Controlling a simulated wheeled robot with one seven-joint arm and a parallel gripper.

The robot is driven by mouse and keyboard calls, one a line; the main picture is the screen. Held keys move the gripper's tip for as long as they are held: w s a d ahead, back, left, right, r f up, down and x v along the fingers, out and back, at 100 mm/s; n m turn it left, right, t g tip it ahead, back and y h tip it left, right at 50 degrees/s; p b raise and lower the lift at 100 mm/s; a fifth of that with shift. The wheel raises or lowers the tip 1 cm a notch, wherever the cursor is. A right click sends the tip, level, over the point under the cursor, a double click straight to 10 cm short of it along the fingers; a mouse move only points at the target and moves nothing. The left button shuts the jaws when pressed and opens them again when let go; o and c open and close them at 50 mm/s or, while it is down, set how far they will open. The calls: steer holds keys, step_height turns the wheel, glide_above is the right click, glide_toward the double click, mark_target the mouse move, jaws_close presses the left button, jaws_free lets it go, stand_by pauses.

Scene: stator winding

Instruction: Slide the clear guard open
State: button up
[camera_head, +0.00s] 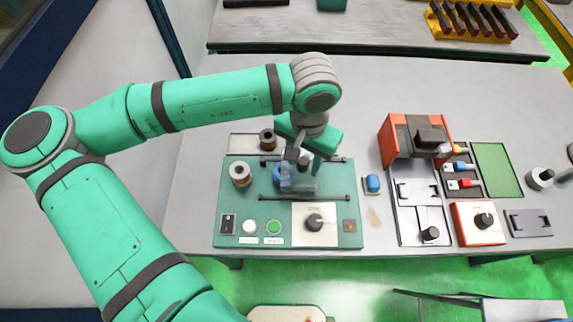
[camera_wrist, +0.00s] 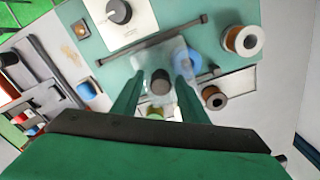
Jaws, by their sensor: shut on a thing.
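The clear guard (camera_head: 299,183) is a see-through box on the green winding machine (camera_head: 228,206). It sits between a front rail (camera_head: 325,198) and a rear rail (camera_head: 335,159). My gripper (camera_head: 303,157) is over the guard and shut on its dark round knob, which shows between the fingers in the wrist view (camera_wrist: 160,82). The guard (camera_wrist: 160,55) is faint there. A blue ring (camera_wrist: 187,61) shows at its side, partly hidden. My wrist hides part of the guard's rear in the head view.
Wire spools stand left (camera_head: 240,174) and behind (camera_head: 267,138) on the machine. Buttons (camera_head: 273,227) and a dial (camera_head: 314,222) line its front. A blue part (camera_head: 372,184) lies to the right, beside an orange device (camera_head: 397,136). Bare table lies behind the machine.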

steer(key=shift+d+f, duration=0.2)
steer(key=shift+d, duration=0.85)
steer(key=shift+c, duration=0.2)
steer(key=shift+w+d, duration=0.1)
steer(key=shift+d, duration=0.05)
steer(key=shift+c, duration=1)
steer(key=shift+s+d, duration=0.15)
steer(key=shift+d, duration=0.95)
steer(key=shift+s+d, duration=0.15)
steer(key=shift+d, duration=0.9)
steer(key=shift+c, duration=0.6)
steer(key=o, duration=0.5)
steer(key=shift+o, duration=1.2)
steer(key=shift+r, duration=0.2)
steer(key=r, duration=0.5)
steer(key=shift+w+r, duration=0.2)
steer(key=shift+r, duration=0.2)
